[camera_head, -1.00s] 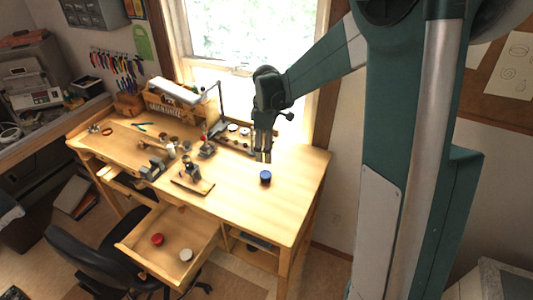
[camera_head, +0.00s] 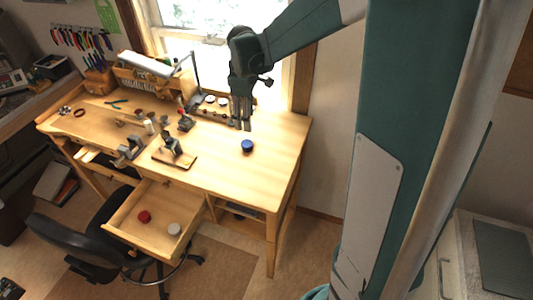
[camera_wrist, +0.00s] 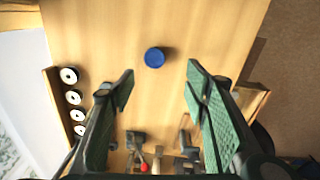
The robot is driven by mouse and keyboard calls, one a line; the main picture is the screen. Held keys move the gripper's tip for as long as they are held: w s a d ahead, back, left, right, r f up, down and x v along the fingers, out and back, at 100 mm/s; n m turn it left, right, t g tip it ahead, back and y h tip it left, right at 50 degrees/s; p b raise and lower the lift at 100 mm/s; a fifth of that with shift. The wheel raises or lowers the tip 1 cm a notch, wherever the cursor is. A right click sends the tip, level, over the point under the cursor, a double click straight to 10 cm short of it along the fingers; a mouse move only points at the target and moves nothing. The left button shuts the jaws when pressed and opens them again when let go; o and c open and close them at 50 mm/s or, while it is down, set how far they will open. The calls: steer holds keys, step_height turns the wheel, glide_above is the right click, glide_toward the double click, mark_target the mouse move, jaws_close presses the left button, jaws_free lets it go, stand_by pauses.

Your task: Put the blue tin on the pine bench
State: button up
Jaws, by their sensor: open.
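The blue tin (camera_head: 247,146) stands on the right part of the pine bench (camera_head: 280,140), with bare wood around it. My gripper (camera_head: 243,126) is above the bench, just above and behind the tin in the head view, and is empty. In the wrist view the tin (camera_wrist: 154,57) lies beyond and between the two open fingers (camera_wrist: 160,85), apart from both. The bench top (camera_wrist: 200,25) fills most of that view.
An open drawer (camera_head: 150,238) below the bench front holds a red tin (camera_head: 144,216) and a white tin (camera_head: 174,229). Small tools and a vise (camera_head: 130,147) crowd the bench's middle and left. A rack with white spools (camera_wrist: 69,75) stands along the back.

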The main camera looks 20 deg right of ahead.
steer(key=s+a+r+m+t, duration=0.1)
steer(key=s+r+m+t, duration=0.1)
steer(key=s, duration=0.7)
steer(key=s+a+r+m+t, duration=0.2)
steer(key=s+r+m, duration=0.2)
steer(key=s, duration=0.6)
steer(key=s+a+r+m+t, duration=0.1)
steer(key=s+r+m+t, duration=0.1)
steer(key=s, duration=0.8)
steer(key=shift+s+a+r+m+t, duration=0.15)
steer(key=shift+a+r+m+t, duration=0.2)
steer(key=shift+r+m, duration=0.7)
